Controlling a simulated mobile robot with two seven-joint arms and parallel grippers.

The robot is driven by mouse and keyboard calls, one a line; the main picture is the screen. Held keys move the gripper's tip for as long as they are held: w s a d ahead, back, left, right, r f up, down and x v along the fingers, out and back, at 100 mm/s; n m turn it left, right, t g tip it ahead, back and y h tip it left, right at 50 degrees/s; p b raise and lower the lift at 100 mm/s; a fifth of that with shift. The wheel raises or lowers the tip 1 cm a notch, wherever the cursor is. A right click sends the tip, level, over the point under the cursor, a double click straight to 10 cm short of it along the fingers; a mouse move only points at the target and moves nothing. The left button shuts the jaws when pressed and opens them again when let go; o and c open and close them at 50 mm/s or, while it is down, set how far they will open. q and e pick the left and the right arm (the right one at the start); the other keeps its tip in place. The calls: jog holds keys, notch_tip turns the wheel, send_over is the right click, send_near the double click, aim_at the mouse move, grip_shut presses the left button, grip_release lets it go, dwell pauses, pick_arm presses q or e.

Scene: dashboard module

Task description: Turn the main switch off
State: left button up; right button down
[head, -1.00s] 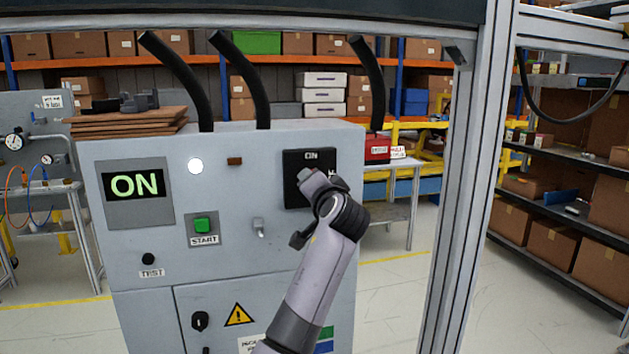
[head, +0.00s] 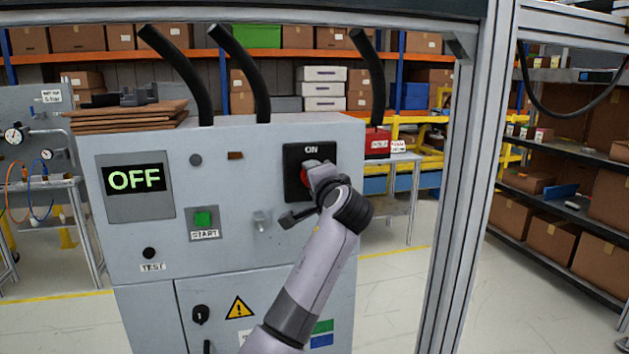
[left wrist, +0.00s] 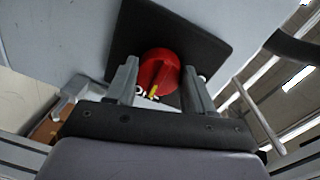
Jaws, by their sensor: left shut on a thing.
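The main switch is a red rotary knob (left wrist: 158,70) on a black square plate (head: 294,193) marked ON at its top, on the front of the grey cabinet (head: 130,240). My left gripper (head: 314,172) reaches it from below right and is shut on the knob. In the left wrist view, its two fingers (left wrist: 160,76) lie on either side of the knob. A small yellow mark shows on the knob between them. In the head view, the gripper and wrist hide much of the knob and the plate's lower right. My right gripper is not in view.
The cabinet's display (head: 135,179) reads OFF. The round lamp (head: 196,160) is dark. A green START button (head: 203,218), a small metal toggle (head: 261,221) and a black TEST knob (head: 149,253) are nearby. A metal frame post (head: 456,210) stands right of the arm.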

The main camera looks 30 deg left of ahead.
pick_arm(q)
jog(key=o, duration=1)
jog(key=shift+o, duration=0.2)
jog(key=b+v, duration=0.1)
jog(key=v, duration=0.6)
jog(key=shift+b, duration=0.35)
